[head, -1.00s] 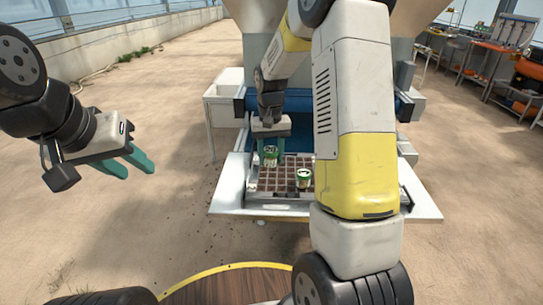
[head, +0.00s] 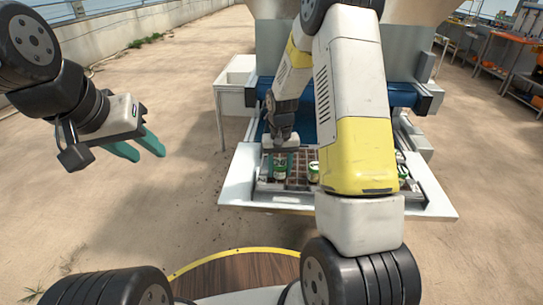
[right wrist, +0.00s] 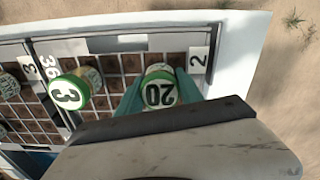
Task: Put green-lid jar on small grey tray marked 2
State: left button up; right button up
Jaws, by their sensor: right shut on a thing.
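A white label with a 2 (right wrist: 198,60) sits just right of the jar in the right wrist view. I cannot tell whether the jar touches the surface below. My left gripper (head: 148,155) is open and empty, far left over the ground.
A green-and-white jar marked 3 (right wrist: 68,93) stands left of the held jar; it shows in the head view too (head: 313,171). Another jar (right wrist: 8,84) is farther left. Labels 36 (right wrist: 48,66) and 3 (right wrist: 29,67) stand near. The white table edge (head: 237,190) surrounds the cells.

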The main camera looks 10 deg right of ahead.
aim_at(280, 163)
jog(key=shift+f, duration=0.1)
jog(key=o, duration=1.4)
notch_tip(280, 163, up, 12)
jog(key=shift+r, duration=0.2)
jog(key=s+r+t+y, duration=0.1)
jog(key=s+r+t, duration=0.2)
jog(key=s+r, duration=0.75)
jog(key=s+r+t, duration=0.1)
jog(key=s+r, duration=0.1)
jog(key=s, duration=0.2)
jog(key=s+a+r+n+t, duration=0.1)
jog(key=s+r, duration=0.1)
jog(key=s, duration=0.3)
jog(key=s+a+r+t+y, duration=0.1)
jog(key=s+r, duration=0.1)
jog(key=s, duration=0.3)
jog(key=shift+a+n, duration=0.1)
jog(key=shift+n, duration=0.2)
